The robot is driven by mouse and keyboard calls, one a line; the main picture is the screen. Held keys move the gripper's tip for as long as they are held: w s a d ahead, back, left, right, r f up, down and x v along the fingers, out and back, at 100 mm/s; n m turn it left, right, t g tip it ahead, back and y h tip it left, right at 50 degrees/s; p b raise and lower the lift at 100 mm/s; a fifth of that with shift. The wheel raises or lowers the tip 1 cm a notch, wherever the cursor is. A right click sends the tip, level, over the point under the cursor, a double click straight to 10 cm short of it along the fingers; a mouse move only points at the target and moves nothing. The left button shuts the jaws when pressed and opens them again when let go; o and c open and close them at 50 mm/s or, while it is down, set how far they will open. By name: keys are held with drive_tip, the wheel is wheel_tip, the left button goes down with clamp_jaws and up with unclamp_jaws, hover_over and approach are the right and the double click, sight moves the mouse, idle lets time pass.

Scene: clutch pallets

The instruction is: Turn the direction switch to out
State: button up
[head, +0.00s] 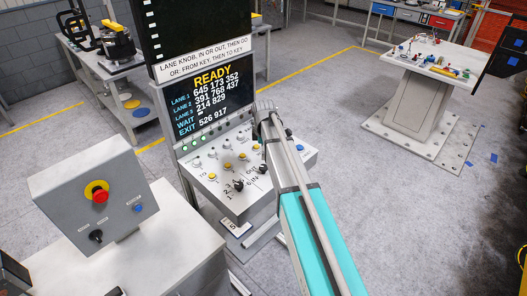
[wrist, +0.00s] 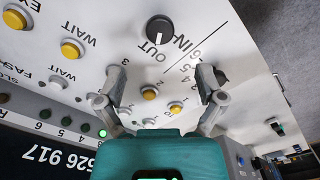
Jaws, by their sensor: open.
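The direction switch is a round black knob (wrist: 160,30) with a white pointer mark, in the upper middle of the wrist view. The labels OUT and IN are printed beside it, upside down in this view. The mark points down in the picture, seemingly nearer OUT than IN; I cannot tell its exact setting. My gripper (wrist: 162,97) is open and empty, its two fingers apart over the panel, and the knob lies beyond the fingertips, not between them. In the head view my arm covers part of the sloped control panel (head: 290,168).
A grey box with a red emergency button (head: 99,196) stands at left. A pedestal table (head: 425,95) with small parts is at right, with clear floor between.

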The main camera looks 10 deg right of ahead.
drive_tip(key=shift+r+p, duration=2.55)
drive_tip(key=shift+r, duration=0.35)
drive_tip(key=s+f+m+b, duration=0.6)
drive_tip(key=s+m, duration=0.1)
drive_tip(key=s, duration=0.4)
drive_tip(key=s+f+m+b, duration=0.7)
drive_tip(key=s+m, duration=0.1)
drive_tip(key=s, duration=0.4)
drive_tip(key=shift+s+a+f+m, duration=0.25)
drive_tip(key=shift+s+a+m, duration=0.05)
drive_tip(key=shift+a, duration=0.05)
